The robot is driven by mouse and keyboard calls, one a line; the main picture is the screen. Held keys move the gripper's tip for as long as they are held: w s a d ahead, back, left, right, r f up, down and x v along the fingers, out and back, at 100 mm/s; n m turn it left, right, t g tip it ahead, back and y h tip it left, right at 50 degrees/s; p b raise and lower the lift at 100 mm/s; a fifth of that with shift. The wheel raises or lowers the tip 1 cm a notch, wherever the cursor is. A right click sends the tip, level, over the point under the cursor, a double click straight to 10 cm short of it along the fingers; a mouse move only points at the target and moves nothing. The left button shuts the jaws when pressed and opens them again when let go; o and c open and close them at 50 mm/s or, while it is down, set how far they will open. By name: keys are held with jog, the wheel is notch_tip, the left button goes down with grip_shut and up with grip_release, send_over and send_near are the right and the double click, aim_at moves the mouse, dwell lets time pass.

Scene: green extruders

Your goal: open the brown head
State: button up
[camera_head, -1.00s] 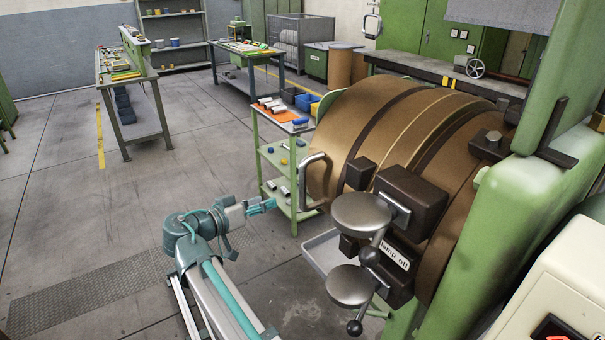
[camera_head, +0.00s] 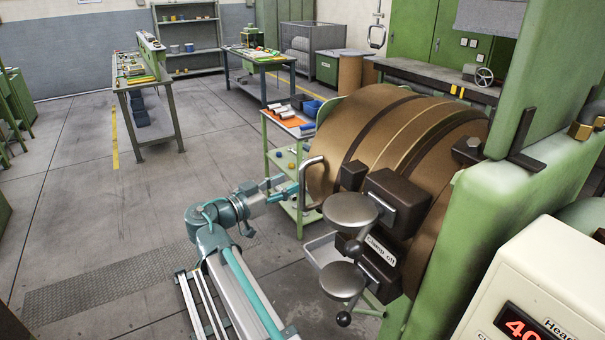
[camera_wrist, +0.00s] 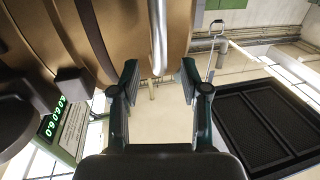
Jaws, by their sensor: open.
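The brown head (camera_head: 336,118) is a large, round brown drum with dark bands, mounted on the green machine. A silver bent handle (camera_head: 304,181) stands on its left side. My gripper (camera_head: 291,190) is just left of this handle, close to it. In the wrist view my gripper (camera_wrist: 160,76) has its two dark fingers spread apart. The handle (camera_wrist: 158,38) shows as a bright bar between and just beyond the fingertips, with the brown head (camera_wrist: 130,22) behind it. I cannot tell whether a finger touches the handle. The gripper holds nothing.
Dark clamp blocks and round grey knobs (camera_head: 350,209) stick out of the head's front. A green trolley (camera_head: 270,160) with tools stands behind my gripper. A cream control box (camera_head: 535,275) is at the lower right.

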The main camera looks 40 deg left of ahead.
jog(key=p, duration=0.2)
send_over(302, 202)
jog(key=shift+w+a, duration=0.25)
jog(key=shift+w, duration=0.2)
grip_shut()
